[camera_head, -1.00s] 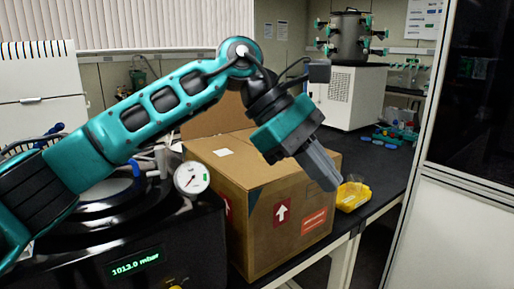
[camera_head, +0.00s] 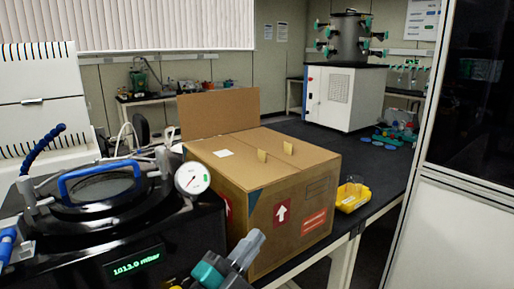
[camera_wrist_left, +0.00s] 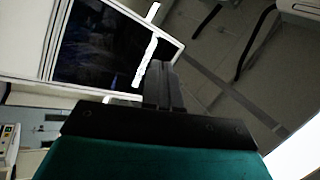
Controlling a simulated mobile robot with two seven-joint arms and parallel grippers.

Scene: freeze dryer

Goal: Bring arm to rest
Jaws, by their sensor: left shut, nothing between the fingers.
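My left gripper (camera_head: 246,250) is low in the head view, at the bottom middle, in front of the cardboard box. Its grey fingers are together and hold nothing. Only the gripper end of the arm shows there; the rest is below the picture. In the left wrist view the closed fingers (camera_wrist_left: 162,88) point up toward the ceiling and a dark window. My right gripper is in neither view.
A cardboard box (camera_head: 290,212) with a raised back flap stands on the black bench. Left of it is a black dryer (camera_head: 170,240) with a round lid, gauge and display reading 1013.0 mbar. A yellow tray (camera_head: 352,199) sits right of the box. A white door frame stands at right.

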